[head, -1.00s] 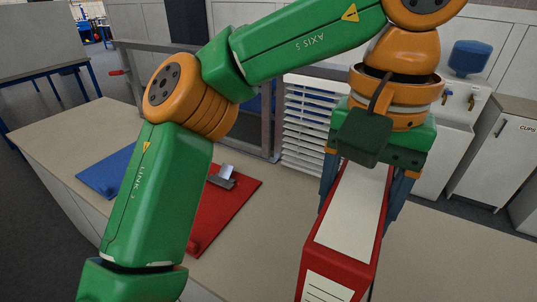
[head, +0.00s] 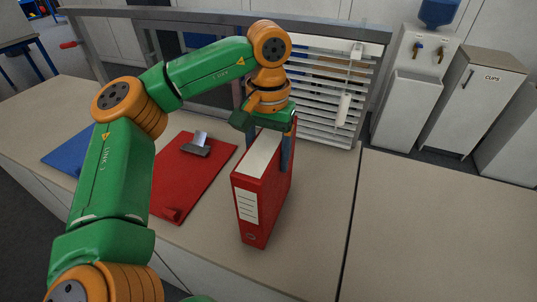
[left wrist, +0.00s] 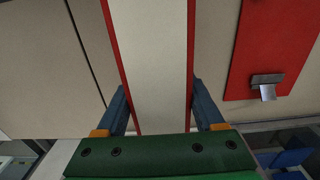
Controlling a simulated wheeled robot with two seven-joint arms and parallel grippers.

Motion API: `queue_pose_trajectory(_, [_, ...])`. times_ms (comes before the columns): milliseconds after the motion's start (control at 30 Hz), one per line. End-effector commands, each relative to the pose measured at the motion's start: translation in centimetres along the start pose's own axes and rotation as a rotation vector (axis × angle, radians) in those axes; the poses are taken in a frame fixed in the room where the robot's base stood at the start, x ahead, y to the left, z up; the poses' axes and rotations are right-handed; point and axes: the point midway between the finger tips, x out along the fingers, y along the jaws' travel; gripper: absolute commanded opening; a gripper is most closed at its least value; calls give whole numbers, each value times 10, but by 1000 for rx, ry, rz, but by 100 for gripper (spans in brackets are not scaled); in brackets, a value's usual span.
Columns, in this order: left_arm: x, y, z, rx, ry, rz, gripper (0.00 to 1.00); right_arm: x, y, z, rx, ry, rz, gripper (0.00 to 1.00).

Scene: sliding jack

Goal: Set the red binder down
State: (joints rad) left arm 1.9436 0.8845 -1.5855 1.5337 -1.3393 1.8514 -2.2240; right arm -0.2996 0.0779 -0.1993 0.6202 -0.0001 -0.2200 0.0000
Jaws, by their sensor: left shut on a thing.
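The red binder (head: 246,187) stands upright on its narrow edge, with a labelled spine facing me and pale pages showing on top. My left gripper (head: 267,150) is shut on it from above, one finger on each side. In the left wrist view the binder's pale top (left wrist: 160,60), with red covers on both sides, lies between the two fingers (left wrist: 160,95). Its bottom edge is at the grey tabletop (head: 310,220); I cannot tell whether it touches or is just above. My right gripper is not in view.
A red flat board (head: 180,190) with a metal clip (head: 196,146) lies left of the binder, and a blue one (head: 68,150) farther left. A metal-framed partition with white slats (head: 318,90) stands behind. The table to the right is clear, crossed by a dark seam (head: 350,230).

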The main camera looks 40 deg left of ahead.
Motion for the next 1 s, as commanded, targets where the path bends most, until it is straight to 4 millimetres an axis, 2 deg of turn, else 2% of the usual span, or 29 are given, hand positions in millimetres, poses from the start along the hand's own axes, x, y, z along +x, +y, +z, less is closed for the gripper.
queue_pose_trajectory(367, [6,1,0,0,1,2,0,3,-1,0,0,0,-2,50])
queue_pose_trajectory(400, [5,0,0,0,1,1,81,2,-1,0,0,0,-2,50])
queue_pose_trajectory(467, [5,1,0,0,1,1,97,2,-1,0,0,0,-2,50])
queue_pose_trajectory(500, [5,1,0,0,1,1,100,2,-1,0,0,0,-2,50])
queue_pose_trajectory(667, [5,1,0,0,1,1,100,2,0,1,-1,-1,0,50])
queue_pose_trajectory(800, [-5,1,0,-1,3,2,100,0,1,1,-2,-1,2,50])
queue_pose_trajectory(867, [-16,2,-1,0,4,3,100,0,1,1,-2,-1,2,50])
queue_pose_trajectory(1000, [-55,2,-1,-1,4,2,100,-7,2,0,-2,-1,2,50])
